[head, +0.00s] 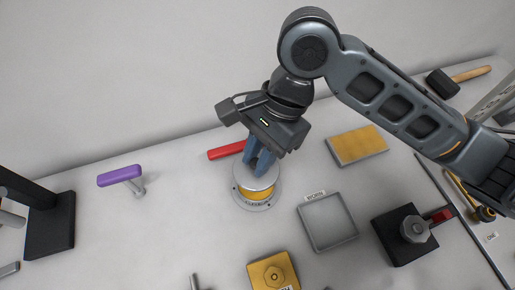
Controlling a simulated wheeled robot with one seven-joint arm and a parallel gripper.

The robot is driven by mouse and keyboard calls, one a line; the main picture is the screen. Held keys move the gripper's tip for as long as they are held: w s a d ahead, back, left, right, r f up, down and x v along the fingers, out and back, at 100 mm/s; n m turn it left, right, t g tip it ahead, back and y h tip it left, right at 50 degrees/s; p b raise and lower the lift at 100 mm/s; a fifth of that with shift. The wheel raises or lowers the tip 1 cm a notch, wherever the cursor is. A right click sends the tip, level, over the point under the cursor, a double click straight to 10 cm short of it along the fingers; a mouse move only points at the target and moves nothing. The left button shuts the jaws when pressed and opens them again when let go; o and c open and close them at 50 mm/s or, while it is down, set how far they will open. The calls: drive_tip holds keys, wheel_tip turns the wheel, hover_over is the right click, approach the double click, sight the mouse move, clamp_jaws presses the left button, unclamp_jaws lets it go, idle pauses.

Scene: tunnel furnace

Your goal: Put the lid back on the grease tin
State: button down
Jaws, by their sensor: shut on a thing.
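The grease tin (258,194) stands near the middle of the table in the head view, a short yellow cylinder in a round grey base ring with dark lettering. The silver round lid (267,181) is at the top of the tin, roughly centred over it. My gripper (258,170) points down over the tin, its blue fingers shut on the lid. The fingers hide the lid's middle and any knob. I cannot tell whether the lid rests on the rim or is held just above it.
A red bar (225,152) lies close behind the tin. A grey tray (328,223) labelled WORN, a yellow block (270,270) and a yellow pad (357,146) lie around it. A black fixture (400,236) is at right.

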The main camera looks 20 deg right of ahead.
drive_tip(key=shift+f+b, duration=1.8)
drive_tip(key=shift+f, duration=0.1)
drive_tip(key=shift+f+b, duration=0.35)
drive_tip(key=shift+f, duration=0.6)
drive_tip(key=shift+r+p, duration=0.1)
drive_tip(key=shift+p, duration=0.65)
drive_tip(key=shift+f+p, duration=0.25)
drive_tip(key=shift+p, duration=0.25)
idle(0.7)
drive_tip(key=shift+c, duration=2.1)
unclamp_jaws()
